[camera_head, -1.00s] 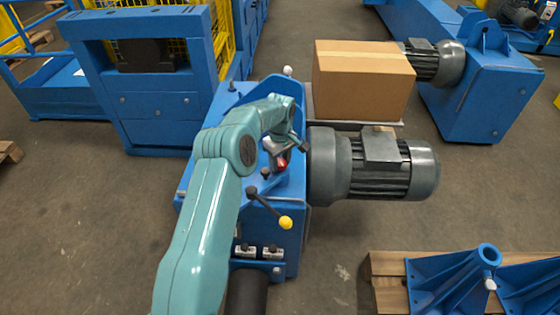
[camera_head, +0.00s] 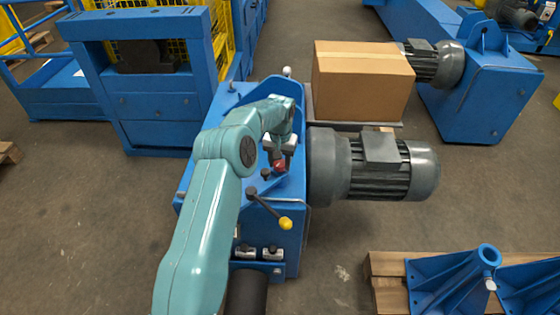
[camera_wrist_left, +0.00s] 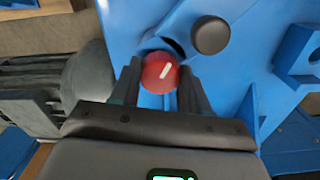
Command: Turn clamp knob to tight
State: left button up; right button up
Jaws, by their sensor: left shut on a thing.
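The clamp knob, a red round knob (camera_wrist_left: 160,73) with a white pointer line, sits on the blue machine in the left wrist view. It also shows small in the head view (camera_head: 280,165). My left gripper (camera_wrist_left: 160,80) is shut on the red knob, with one dark finger on each side of it. The white line slants from lower left to upper right in the wrist view. In the head view my left gripper (camera_head: 278,158) reaches down onto the knob from above. My right gripper is not in view.
A black round knob (camera_wrist_left: 210,35) stands close beside the red one. A lever with a yellow ball (camera_head: 285,223) sticks out in front. A grey motor (camera_head: 375,165) and a cardboard box (camera_head: 362,80) are at the right. Open floor lies farther right.

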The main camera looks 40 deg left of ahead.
aim_at(280, 162)
pick_arm(q)
jog(key=m, duration=0.6)
jog(key=shift+m, duration=0.3)
jog(key=m, duration=0.6)
dwell(0.4)
jog(key=o, duration=1.1)
jog(key=shift+c, duration=0.2)
notch_tip(280, 162, up, 16)
jog(key=p, duration=0.2)
jog(key=shift+r, duration=0.2)
jog(key=shift+d, duration=0.1)
